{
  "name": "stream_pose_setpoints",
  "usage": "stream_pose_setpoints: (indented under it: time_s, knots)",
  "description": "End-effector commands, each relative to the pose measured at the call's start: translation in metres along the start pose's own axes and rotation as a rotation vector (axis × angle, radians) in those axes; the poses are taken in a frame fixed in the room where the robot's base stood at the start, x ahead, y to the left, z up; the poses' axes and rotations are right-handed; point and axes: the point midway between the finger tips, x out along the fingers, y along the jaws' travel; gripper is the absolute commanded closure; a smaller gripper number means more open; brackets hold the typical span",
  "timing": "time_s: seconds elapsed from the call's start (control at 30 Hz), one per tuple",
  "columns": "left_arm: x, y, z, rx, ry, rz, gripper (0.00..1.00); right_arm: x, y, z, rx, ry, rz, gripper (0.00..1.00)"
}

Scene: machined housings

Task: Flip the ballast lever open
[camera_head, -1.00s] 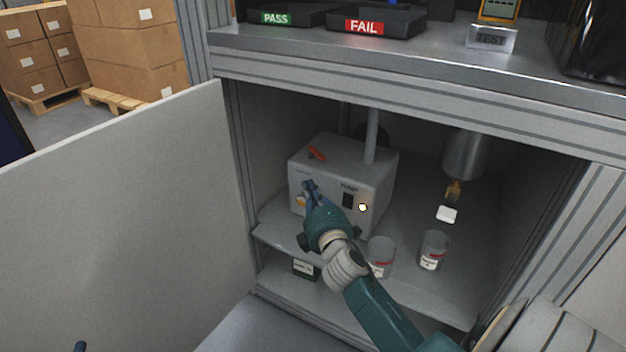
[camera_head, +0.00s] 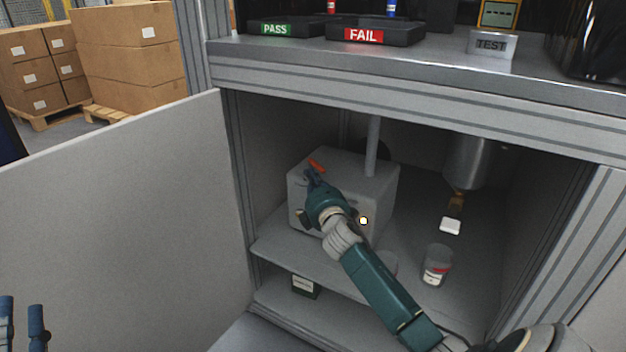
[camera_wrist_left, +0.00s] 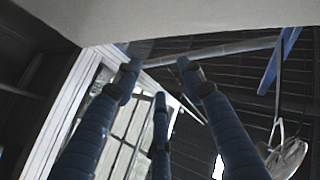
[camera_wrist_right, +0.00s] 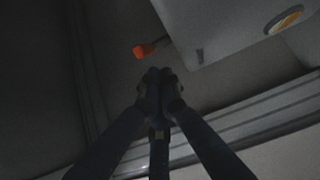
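A light grey box (camera_head: 375,190) stands on the shelf inside the open cabinet. A small orange lever (camera_head: 316,165) shows at its top left; its orange tip (camera_wrist_right: 145,49) also shows in the right wrist view, beside the box (camera_wrist_right: 225,40). My right gripper (camera_head: 311,174) is just below the lever in the head view. In the right wrist view its fingertips (camera_wrist_right: 160,82) are together with nothing seen between them, a short gap from the orange tip. My left gripper (camera_head: 22,302) is at the lower left, away from the box; its fingers (camera_wrist_left: 158,68) are apart and empty.
A lit round button (camera_head: 363,221) is on the box front. A post (camera_head: 373,147) rises behind. A labelled jar (camera_head: 437,265) stands to the right, below a hanging metal cylinder (camera_head: 466,163). The open door (camera_head: 120,220) bounds the left; the bench edge (camera_head: 400,95) is above.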

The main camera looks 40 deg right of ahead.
Motion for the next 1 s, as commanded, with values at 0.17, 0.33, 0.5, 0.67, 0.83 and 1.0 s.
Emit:
stream_pose_setpoints:
  time_s: [0.17, 0.33, 0.5, 0.67, 0.83, 1.0]
  knots:
    - [0.0, 0.001, -0.007, -0.001, 0.033, 0.001, 0.6, 0.002, 0.0, 0.007, 0.0, 0.0, 0.0, 1.0]
    - [0.0, 0.001, -0.008, -0.001, 0.034, 0.001, 0.6, 0.002, 0.0, 0.007, 0.001, 0.0, 0.0, 1.0]
    - [0.001, 0.001, -0.006, -0.001, 0.026, 0.001, 0.6, 0.002, 0.0, 0.008, 0.0, -0.001, -0.001, 1.0]
    - [-0.001, -0.003, 0.022, 0.004, -0.11, -0.006, 0.6, 0.002, 0.002, 0.019, 0.0, -0.003, -0.002, 1.0]
    - [-0.01, -0.008, 0.06, 0.01, -0.284, -0.015, 0.6, 0.003, 0.001, 0.029, 0.0, -0.002, -0.002, 1.0]
    - [-0.018, -0.01, 0.079, 0.012, -0.367, -0.019, 0.6, 0.003, 0.0, 0.034, 0.001, -0.005, -0.002, 1.0]
